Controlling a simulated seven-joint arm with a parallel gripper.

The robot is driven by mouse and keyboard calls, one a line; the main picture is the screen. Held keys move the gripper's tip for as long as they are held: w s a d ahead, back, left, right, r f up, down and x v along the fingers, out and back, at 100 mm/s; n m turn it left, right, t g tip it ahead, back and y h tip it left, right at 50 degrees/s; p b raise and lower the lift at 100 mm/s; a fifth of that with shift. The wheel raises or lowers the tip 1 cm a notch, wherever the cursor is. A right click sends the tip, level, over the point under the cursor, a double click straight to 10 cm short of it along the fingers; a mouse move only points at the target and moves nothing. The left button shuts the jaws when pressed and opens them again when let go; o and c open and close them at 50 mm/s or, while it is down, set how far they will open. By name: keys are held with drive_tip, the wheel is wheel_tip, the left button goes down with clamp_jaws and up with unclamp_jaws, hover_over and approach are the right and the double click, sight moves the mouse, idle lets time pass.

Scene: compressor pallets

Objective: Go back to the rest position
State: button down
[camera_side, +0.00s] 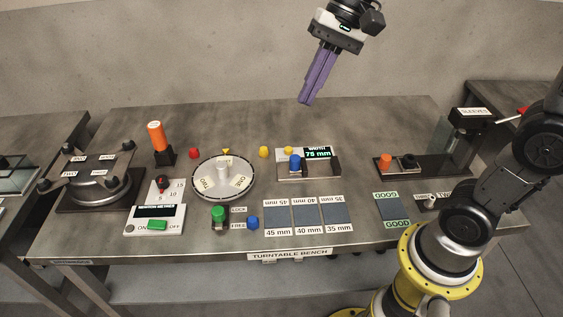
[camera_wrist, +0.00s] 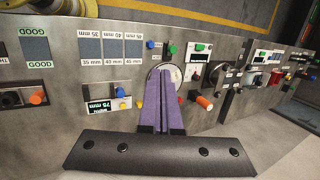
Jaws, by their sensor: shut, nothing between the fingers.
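My gripper (camera_side: 306,101) is high above the back of the turntable bench (camera_side: 350,125), pointing down and slightly to the left in the side view. Its two purple fingers are shut together with nothing between them. In the wrist view the closed fingers (camera_wrist: 161,72) reach up over the white round turntable and hide part of it. The gripper touches nothing on the bench.
The white turntable (camera_side: 205,188) sits left of the width gauge (camera_side: 318,153), which reads 75 mm and has a blue piece at it. An orange cylinder (camera_side: 156,136) stands upright at the back left. A tall sleeve dispenser (camera_side: 468,135) rises at the right. The air around my gripper is clear.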

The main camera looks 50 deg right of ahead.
drive_tip(key=s+d+f+n+t+h, duration=0.1)
drive_tip(key=s+d+f+n+h, duration=0.1)
drive_tip(key=s, duration=0.5)
drive_tip(key=s+d+f+n+t+h, duration=0.2)
drive_tip(key=s+d+f+n, duration=0.3)
drive_tip(key=s+n, duration=0.1)
drive_tip(key=shift+s+f+n, duration=0.3)
drive_tip(key=shift+s, duration=0.35)
